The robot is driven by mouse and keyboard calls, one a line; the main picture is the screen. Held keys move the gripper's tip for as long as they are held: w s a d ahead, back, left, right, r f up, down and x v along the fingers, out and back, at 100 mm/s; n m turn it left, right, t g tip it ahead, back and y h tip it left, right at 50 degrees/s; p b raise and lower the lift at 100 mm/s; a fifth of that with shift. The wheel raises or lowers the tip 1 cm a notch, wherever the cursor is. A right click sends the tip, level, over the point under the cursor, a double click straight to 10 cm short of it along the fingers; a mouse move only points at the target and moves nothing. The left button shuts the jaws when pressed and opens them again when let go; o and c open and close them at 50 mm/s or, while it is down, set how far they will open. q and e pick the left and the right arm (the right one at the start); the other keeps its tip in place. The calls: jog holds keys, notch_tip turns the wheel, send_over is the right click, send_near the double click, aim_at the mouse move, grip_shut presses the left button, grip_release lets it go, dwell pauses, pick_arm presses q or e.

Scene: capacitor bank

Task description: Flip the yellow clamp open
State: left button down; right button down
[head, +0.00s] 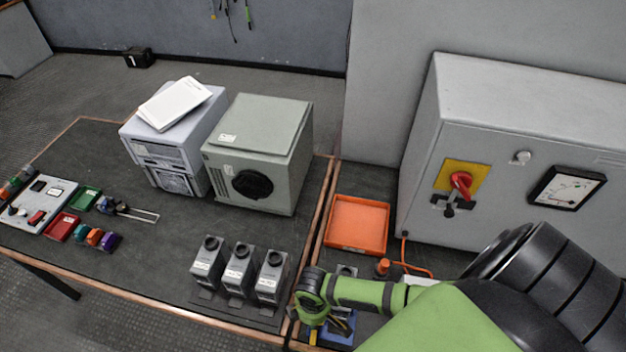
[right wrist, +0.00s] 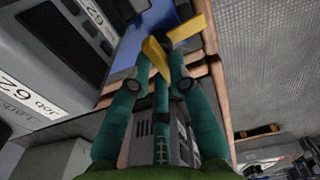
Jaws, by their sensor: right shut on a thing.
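The yellow clamp (right wrist: 187,29) shows at the top middle of the right wrist view, with a second yellow part (right wrist: 157,56) between my fingertips. In the head view only a small bit of yellow (head: 313,337) shows below my gripper, at the bottom edge. My right gripper (head: 319,324) points down there, beside a blue base (head: 341,330). In the right wrist view, my right gripper's teal fingers (right wrist: 160,78) are closed on the yellow part. The fingers hide part of the clamp, and I cannot tell its exact angle. My left gripper is not in view.
Several grey capacitor units (head: 238,270) stand just left of my right gripper. An orange tray (head: 357,224) lies behind it. A grey cabinet with a red switch (head: 461,184) stands at the right. Grey boxes (head: 259,150) stand at the back.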

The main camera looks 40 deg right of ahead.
dwell(0.3)
jog(key=c, duration=1.1)
grip_release()
jog(key=shift+c, duration=0.2)
